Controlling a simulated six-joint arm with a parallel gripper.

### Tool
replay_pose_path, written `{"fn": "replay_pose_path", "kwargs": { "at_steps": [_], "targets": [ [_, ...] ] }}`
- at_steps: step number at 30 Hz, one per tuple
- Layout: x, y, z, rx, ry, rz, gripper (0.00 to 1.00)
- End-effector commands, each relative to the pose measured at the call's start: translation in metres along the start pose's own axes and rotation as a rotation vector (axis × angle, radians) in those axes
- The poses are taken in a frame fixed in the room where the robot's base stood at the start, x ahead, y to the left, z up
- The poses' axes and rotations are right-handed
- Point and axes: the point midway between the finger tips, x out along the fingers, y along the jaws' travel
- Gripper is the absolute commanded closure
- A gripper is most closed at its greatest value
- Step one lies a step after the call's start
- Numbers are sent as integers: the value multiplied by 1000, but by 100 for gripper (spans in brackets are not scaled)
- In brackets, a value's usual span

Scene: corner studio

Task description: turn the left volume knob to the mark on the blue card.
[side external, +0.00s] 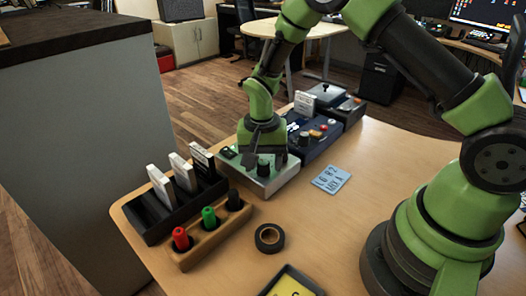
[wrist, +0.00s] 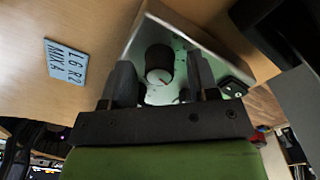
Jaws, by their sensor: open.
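The mixer box (side external: 258,184) has a pale, silvery top and stands on the table. My gripper (side external: 262,150) points down over it. In the wrist view my gripper (wrist: 161,70) is open, with one finger on each side of a black knob (wrist: 159,58). The knob has a pale cap with a red pointer line, and gaps show between it and both fingers. A black knob (side external: 263,167) also shows in the side view; I cannot tell which volume knob it is. The blue card (side external: 332,179) lies flat on the table and reads "L6 R2 MIX A"; it also shows in the wrist view (wrist: 67,63).
A dark blue device (side external: 312,143) adjoins the box. A wooden holder (side external: 207,240) with red, green and black pieces and a black rack (side external: 160,222) with white cases stand left. A tape roll (side external: 269,238) and a yellow-screened item (side external: 291,283) lie in front.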

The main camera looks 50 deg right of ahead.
Motion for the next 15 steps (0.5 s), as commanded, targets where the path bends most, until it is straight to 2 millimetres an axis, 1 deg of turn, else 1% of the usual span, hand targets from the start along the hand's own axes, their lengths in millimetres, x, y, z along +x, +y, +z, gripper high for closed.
{"fn": "replay_pose_path", "kwargs": {
  "at_steps": [4, 9, 12, 15],
  "targets": [
    [-23, -1, 0, -1, 4, -5, 45],
    [-58, -1, -1, -1, 5, -6, 45],
    [-75, 0, 0, 0, 4, -5, 45],
    [-87, 0, 0, 0, 2, -3, 45]
  ]
}}
